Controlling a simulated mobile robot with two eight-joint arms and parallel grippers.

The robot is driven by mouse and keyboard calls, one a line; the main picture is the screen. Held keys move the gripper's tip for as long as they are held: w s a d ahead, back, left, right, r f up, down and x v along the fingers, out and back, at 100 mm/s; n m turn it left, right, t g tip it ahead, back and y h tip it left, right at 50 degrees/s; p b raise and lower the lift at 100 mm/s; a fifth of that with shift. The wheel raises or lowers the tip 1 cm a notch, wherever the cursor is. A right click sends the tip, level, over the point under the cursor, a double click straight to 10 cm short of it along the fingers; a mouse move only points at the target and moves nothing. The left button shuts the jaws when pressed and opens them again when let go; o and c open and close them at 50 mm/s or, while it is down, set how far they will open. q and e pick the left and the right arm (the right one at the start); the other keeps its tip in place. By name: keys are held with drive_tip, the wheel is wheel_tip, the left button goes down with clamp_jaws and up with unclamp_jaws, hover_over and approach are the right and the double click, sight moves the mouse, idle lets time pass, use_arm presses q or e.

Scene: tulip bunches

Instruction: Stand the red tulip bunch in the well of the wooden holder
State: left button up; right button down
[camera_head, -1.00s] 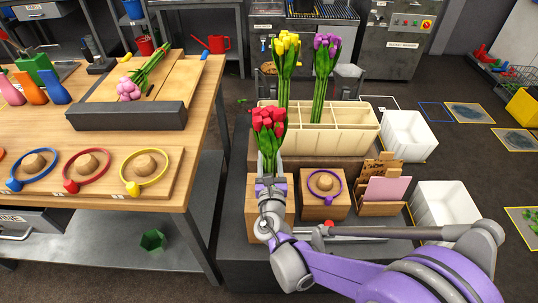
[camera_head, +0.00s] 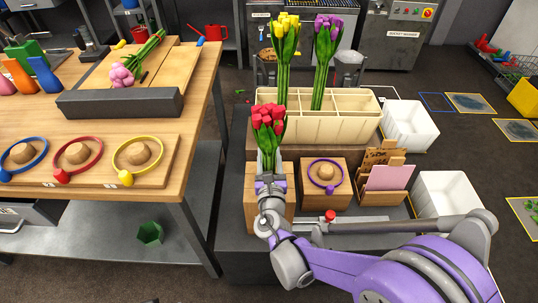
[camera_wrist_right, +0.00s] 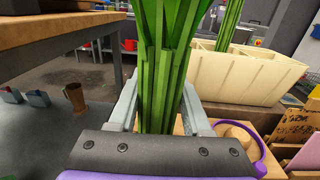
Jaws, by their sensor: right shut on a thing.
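The red tulip bunch (camera_head: 269,119) stands about upright in my right gripper (camera_head: 269,178). In the right wrist view its green stems (camera_wrist_right: 160,75) run between the two grey fingers (camera_wrist_right: 157,108), which are shut on them. The stems' lower ends are hidden. A wooden block (camera_head: 251,200), which looks like the holder, is behind and around the gripper in the head view. The gripper covers the middle of its top, so I cannot see a well or tell whether the stems touch it. My left gripper is in neither view.
Behind is a cream divided box (camera_head: 310,130) with yellow tulips (camera_head: 284,50) and purple tulips (camera_head: 325,50). To the right are a wooden block with a purple ring (camera_head: 326,176), a card rack (camera_head: 388,185) and white bins (camera_head: 410,125). A wooden table (camera_head: 200,110) is left.

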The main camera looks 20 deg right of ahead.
drive_tip(key=shift+f, duration=0.1)
drive_tip(key=shift+f+b, duration=0.5)
drive_tip(key=shift+b, duration=0.05)
unclamp_jaws()
idle(0.5)
drive_tip(key=p+v, duration=0.1)
drive_tip(key=v, duration=0.9)
drive_tip(key=shift+s+p, duration=0.3)
drive_tip(key=shift+s, duration=0.1)
